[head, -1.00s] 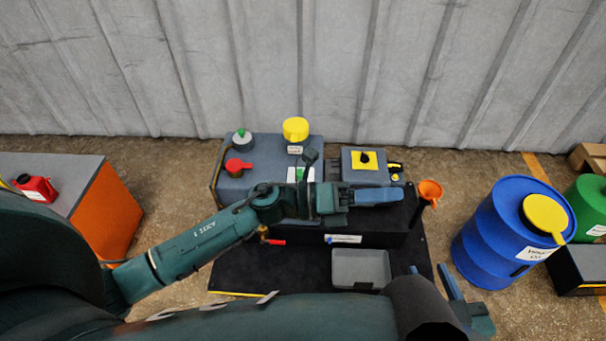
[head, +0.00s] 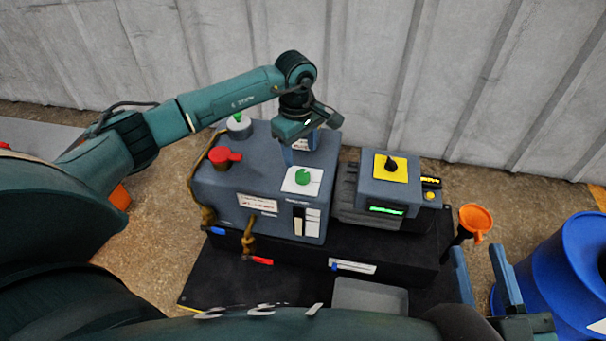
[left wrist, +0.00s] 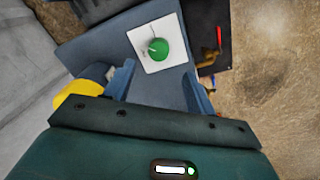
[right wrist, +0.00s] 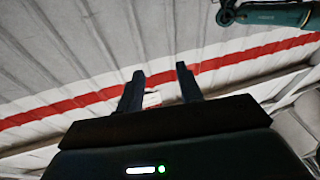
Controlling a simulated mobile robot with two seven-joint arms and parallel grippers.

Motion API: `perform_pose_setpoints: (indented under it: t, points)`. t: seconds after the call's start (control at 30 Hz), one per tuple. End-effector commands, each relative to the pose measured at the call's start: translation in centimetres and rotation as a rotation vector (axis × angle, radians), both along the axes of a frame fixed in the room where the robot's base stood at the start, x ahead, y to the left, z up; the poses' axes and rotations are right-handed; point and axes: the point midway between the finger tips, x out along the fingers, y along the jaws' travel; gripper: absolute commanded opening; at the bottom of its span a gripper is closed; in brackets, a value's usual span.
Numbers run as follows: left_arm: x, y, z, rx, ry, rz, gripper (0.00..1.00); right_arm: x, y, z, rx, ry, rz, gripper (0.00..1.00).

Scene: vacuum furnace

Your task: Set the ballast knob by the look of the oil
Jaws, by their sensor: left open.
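The green ballast knob (head: 303,177) sits on a white plate on top of the grey-blue pump (head: 230,190). It also shows in the left wrist view (left wrist: 158,48), with a light mark on it. The pump's front has an oil sight window (head: 306,222) with dark and pale strips; the oil's look is too small to tell. My left gripper (head: 303,150) is above the pump, just behind the knob. In the left wrist view its fingers (left wrist: 160,90) are apart, with the knob beyond them, untouched. My right gripper (head: 483,277) is open and empty at the lower right.
A red cap (head: 222,155) and a green-topped grey cap (head: 239,125) stand on the pump's left side. A grey box with a black knob on a yellow plate (head: 390,167) stands to the right. An orange funnel (head: 476,220), a blue drum (head: 565,265) and a grey tray (head: 370,297) lie further out.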

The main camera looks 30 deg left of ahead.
Motion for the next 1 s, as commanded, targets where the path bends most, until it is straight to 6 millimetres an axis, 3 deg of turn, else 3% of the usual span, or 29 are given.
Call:
perform_pose_setpoints:
  t: [0.03, 0.1, 0.4, 0.8, 1.0]
  points:
    - [0.0, -0.1, -1.8, -0.002, 0.003, 0.0, 0.55, 0.0, 0.1, -0.4, 0.011, -0.003, 0.006, 0.36]
    - [0.1, -0.2, -3.2, -0.002, 0.003, 0.0, 0.55, 0.0, 0.2, -0.4, 0.026, -0.003, 0.013, 0.36]
    - [0.4, -0.3, -7.4, -0.004, -0.001, 0.001, 0.55, 0.6, 0.1, 1.2, 0.032, -0.109, 0.027, 0.36]
    - [0.4, -0.2, -7.9, -0.004, -0.001, 0.001, 0.55, 0.7, 0.0, 1.8, 0.03, -0.144, 0.026, 0.36]
    - [0.4, -0.3, -7.9, -0.004, -0.001, 0.001, 0.4, 0.7, 0.0, 1.8, 0.03, -0.143, 0.026, 0.36]
